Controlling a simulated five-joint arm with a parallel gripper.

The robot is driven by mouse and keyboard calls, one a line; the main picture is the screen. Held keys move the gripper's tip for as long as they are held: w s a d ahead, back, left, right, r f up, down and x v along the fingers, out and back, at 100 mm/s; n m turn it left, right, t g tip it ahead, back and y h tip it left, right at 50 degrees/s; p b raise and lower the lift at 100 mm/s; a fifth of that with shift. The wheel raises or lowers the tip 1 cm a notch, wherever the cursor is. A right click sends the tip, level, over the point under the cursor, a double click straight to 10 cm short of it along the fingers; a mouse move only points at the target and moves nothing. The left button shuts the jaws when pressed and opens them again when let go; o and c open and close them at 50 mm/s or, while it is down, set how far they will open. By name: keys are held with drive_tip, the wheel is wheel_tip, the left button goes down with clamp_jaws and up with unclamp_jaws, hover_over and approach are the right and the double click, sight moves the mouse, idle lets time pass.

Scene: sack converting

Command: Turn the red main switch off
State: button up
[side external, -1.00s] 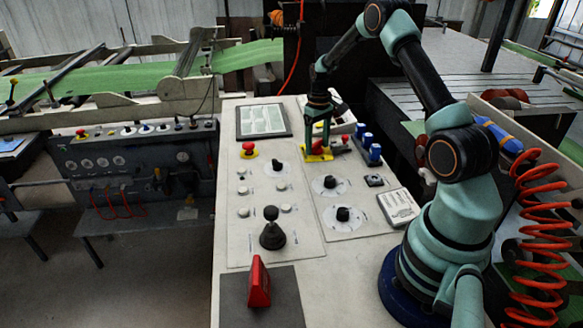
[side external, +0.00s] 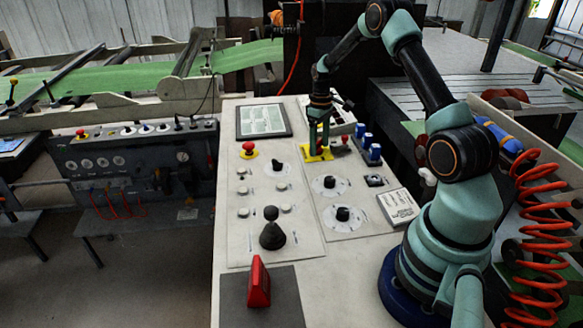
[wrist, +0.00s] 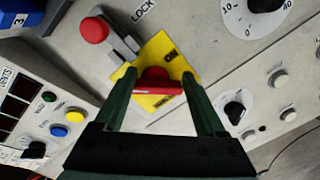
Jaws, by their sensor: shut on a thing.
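The red main switch (wrist: 157,88) sits on a square yellow plate (wrist: 157,52) in the wrist view. Its red handle lies crosswise in that picture, between my two fingers. My gripper (wrist: 159,80) is down at the plate and shut on the handle, one finger at each end. Dark lettering shows on the plate but is hard to read. In the side view my gripper (side external: 319,150) stands over the yellow plate (side external: 312,157); the fingers mostly hide the switch there.
A red button (wrist: 94,30) and a lock piece are close beside the plate. Blue parts (side external: 367,143) stand to its right. Dials (side external: 330,183), a red mushroom button (side external: 248,148), a black joystick (side external: 271,235) and a red wedge-shaped part (side external: 259,284) are elsewhere on the panel.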

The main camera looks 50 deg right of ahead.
sight(318, 150)
drive_tip(key=o, duration=1.3)
drive_tip(key=shift+w+d+r+t+h, duration=0.1)
drive_tip(key=shift+w+r+t+h, duration=0.05)
drive_tip(key=shift+w, duration=0.3)
drive_tip(key=shift+w+d+r+t+h, duration=0.1)
drive_tip(key=shift+w+r+t+h, duration=0.05)
drive_tip(key=shift+w, duration=0.3)
drive_tip(key=shift+s+a+r, duration=0.1)
drive_tip(key=shift+s+r, duration=0.1)
drive_tip(key=shift+r, duration=1.7)
drive_tip(key=shift+s+d+r, duration=0.1)
drive_tip(key=shift+s+r, duration=0.15)
drive_tip(key=shift+r, duration=1.7)
drive_tip(key=shift+s+a+r, duration=0.1)
drive_tip(key=shift+s+r, duration=0.1)
drive_tip(key=shift+r, duration=1.7)
